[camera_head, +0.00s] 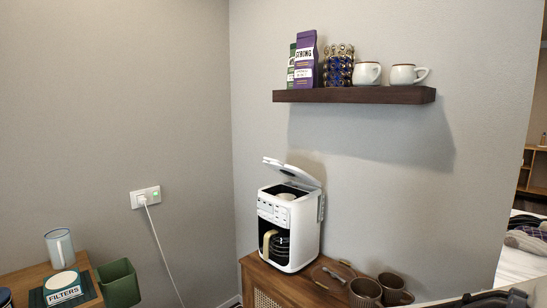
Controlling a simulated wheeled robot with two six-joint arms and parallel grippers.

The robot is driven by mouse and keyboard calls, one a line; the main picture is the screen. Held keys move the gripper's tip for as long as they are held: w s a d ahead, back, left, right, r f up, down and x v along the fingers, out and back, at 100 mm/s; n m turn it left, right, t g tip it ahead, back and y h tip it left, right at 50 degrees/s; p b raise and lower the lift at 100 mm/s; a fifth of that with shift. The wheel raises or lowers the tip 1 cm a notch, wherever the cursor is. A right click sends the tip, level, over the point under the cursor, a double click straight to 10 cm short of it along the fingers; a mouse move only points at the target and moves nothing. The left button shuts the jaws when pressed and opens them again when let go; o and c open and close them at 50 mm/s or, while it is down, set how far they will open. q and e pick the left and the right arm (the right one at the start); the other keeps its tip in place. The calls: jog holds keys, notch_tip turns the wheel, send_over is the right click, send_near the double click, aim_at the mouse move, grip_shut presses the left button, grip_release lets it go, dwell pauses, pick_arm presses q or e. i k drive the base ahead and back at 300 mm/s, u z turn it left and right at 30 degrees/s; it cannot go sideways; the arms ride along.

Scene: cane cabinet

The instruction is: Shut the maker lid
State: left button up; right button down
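The white coffee maker (304,228) stands upright on the wooden cane cabinet, near the wall. Its lid (292,171) is open, tilted up and hinged at the right rear side, with its free end pointing up and to the left. The open top shows a pale round part inside. A dark carafe with a pale handle (267,243) sits in the maker. Neither of my grippers can be made out. A dark and white part at the bottom right edge seems to belong to my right arm.
Brown cups (365,292) and a round brown tray (328,277) stand right of the maker on the cabinet (252,271). A wall shelf (354,95) with bags, capsules and mugs hangs above. A green bin (119,284) and filters box (62,287) are at left.

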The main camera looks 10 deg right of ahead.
aim_at(292, 172)
jog(key=u, duration=0.7)
jog(key=i, duration=0.4)
jog(key=u, duration=0.8)
jog(key=i, duration=1.25)
jog(key=z, duration=0.4)
